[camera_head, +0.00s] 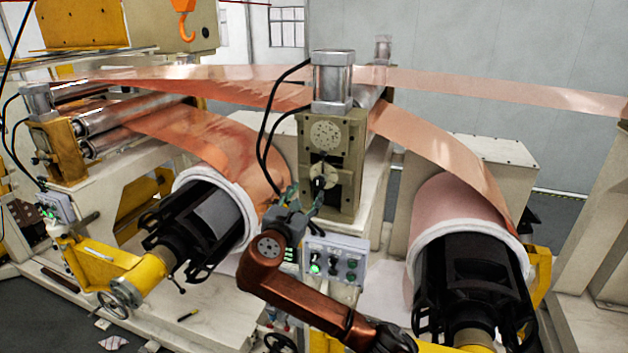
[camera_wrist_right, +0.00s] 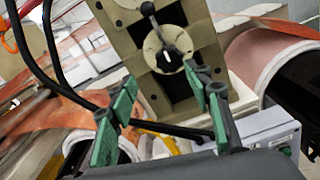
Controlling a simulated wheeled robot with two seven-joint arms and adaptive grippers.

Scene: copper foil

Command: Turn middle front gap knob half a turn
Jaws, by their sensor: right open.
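In the right wrist view the knob (camera_wrist_right: 175,57) lies just beyond and above the space between my fingertips. My right gripper (camera_head: 304,197) is open in front of the knob, with green finger pads on either side in the right wrist view (camera_wrist_right: 162,88). It looks empty; exact contact cannot be told. My left gripper is out of view.
Black hoses (camera_head: 268,130) hang down left of the knob. A control box (camera_head: 337,262) with a lit green button sits below my gripper. Copper foil rolls (camera_head: 455,205) on black shafts stand on both sides, with foil strips (camera_head: 445,150) overhead.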

